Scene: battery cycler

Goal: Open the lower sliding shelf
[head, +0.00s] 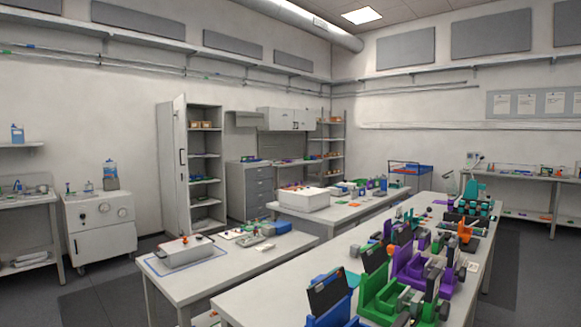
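My gripper is not in view. No shelf that I can clearly tell to be a sliding one stands out. The tall grey cabinet (189,165) stands against the back wall left of the middle, with its door (180,158) swung open and several inner shelves (205,180) showing. To its right is a grey drawer unit (250,191) with its drawers shut. A bench (372,274) carrying several green, purple and blue devices (412,258) runs along the right foreground. Whether any part of these devices slides is too small to tell.
A white wheeled cabinet (99,228) is at left. Dark floor (103,287) lies clear at the lower left.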

